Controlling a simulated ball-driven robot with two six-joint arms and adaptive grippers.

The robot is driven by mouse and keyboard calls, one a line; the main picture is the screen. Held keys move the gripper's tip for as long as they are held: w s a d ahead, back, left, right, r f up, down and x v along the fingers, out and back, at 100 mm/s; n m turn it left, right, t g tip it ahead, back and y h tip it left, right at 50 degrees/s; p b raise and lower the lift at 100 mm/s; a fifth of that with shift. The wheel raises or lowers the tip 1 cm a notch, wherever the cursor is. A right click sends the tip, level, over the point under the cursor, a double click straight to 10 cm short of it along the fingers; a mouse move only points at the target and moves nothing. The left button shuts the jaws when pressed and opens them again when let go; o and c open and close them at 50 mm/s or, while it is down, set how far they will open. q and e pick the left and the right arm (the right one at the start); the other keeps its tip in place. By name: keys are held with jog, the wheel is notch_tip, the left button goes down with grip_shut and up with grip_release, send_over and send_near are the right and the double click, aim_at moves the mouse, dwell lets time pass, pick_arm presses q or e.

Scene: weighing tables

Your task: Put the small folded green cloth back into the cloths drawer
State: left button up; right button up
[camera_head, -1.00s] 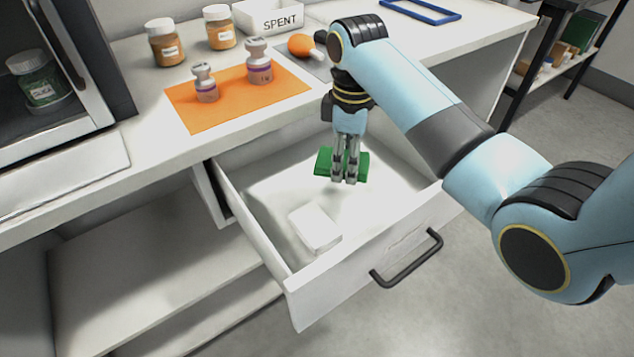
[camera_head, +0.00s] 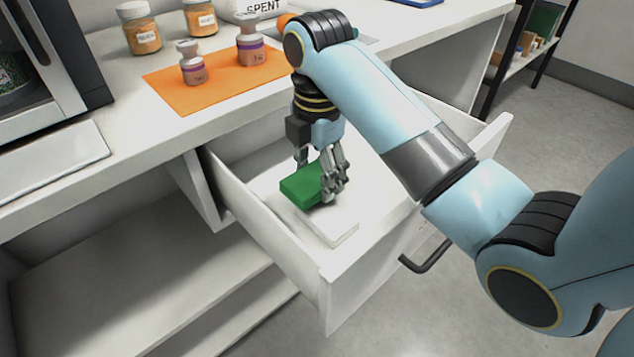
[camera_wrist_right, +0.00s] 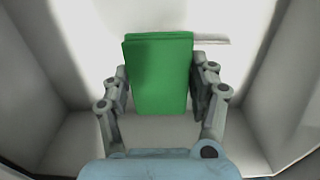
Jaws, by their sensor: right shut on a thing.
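The small folded green cloth (camera_head: 301,186) is between the fingers of my right gripper (camera_head: 333,190). The right gripper is shut on it, inside the open drawer (camera_head: 262,213). In the right wrist view the green cloth (camera_wrist_right: 160,75) sits between the two fingers, and the drawer walls rise on both sides. A white folded cloth (camera_head: 335,229) lies in the drawer close beside the green one, toward the drawer front. I cannot tell whether the green cloth touches it or the drawer floor. My left gripper is not in view.
The drawer front has a dark handle (camera_head: 427,257). On the counter above are an orange mat (camera_head: 210,95) with two small vials, two jars with orange contents, and a white SPENT bin (camera_head: 262,8). A dark-framed cabinet (camera_head: 50,60) stands at left.

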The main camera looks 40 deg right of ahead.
jog(key=shift+f, duration=0.65)
jog(key=shift+f, duration=0.35)
jog(key=o, duration=1)
jog(key=shift+f, duration=0.1)
